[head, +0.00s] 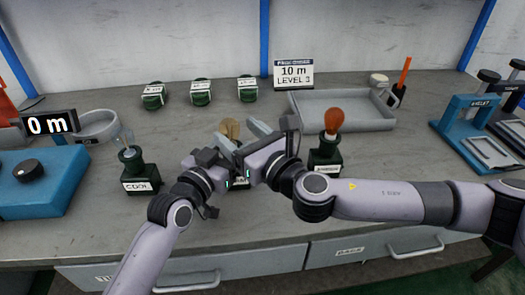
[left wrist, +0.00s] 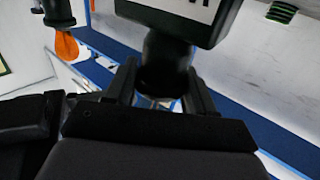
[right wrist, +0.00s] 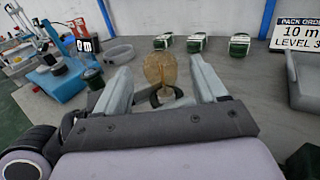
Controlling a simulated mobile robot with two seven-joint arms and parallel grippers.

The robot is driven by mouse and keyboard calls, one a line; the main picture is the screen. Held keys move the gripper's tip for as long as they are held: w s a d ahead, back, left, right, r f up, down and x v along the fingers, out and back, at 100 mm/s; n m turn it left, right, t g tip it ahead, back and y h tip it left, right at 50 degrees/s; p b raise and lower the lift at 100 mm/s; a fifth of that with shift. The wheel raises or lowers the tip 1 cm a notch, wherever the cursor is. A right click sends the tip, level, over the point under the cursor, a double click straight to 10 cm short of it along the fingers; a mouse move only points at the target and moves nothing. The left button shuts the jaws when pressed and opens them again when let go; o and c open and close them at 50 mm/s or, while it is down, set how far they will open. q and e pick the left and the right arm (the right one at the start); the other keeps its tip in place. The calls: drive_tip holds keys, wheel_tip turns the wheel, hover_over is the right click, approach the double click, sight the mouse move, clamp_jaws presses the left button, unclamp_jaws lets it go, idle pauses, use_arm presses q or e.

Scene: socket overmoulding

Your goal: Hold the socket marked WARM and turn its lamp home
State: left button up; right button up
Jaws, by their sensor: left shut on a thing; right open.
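A dark green socket (head: 240,184) stands mid-bench, mostly hidden behind my grippers; its label cannot be read. My left gripper (head: 228,172) is shut on it. In the left wrist view, the fingers (left wrist: 165,88) clasp the dark neck of the socket (left wrist: 165,58), below its white label. A pale amber lamp (head: 230,128) stands upright at the top of this socket and also shows in the right wrist view (right wrist: 160,70). My right gripper (head: 243,134) is open, its light grey fingers (right wrist: 160,66) on either side of the lamp, with gaps visible.
A socket marked COOL (head: 132,170) stands left. Another socket (head: 326,157) with an orange-red lamp (head: 333,121) stands right, near my right arm. A grey tray (head: 345,125), a pack order sign (head: 294,74) and several green pieces (head: 201,92) are behind.

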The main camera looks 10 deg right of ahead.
drive_tip(key=v, duration=0.8)
drive_tip(key=w+d+r+m+h, duration=0.2)
drive_tip(key=w+m+h, duration=0.3)
drive_tip(key=w, duration=0.4)
drive_tip(key=g+h, duration=0.4)
drive_tip(key=g, duration=0.7)
approach(229, 124)
drive_tip(key=x, duration=1.2)
drive_tip(key=shift+r, duration=0.1)
drive_tip(key=c, duration=1)
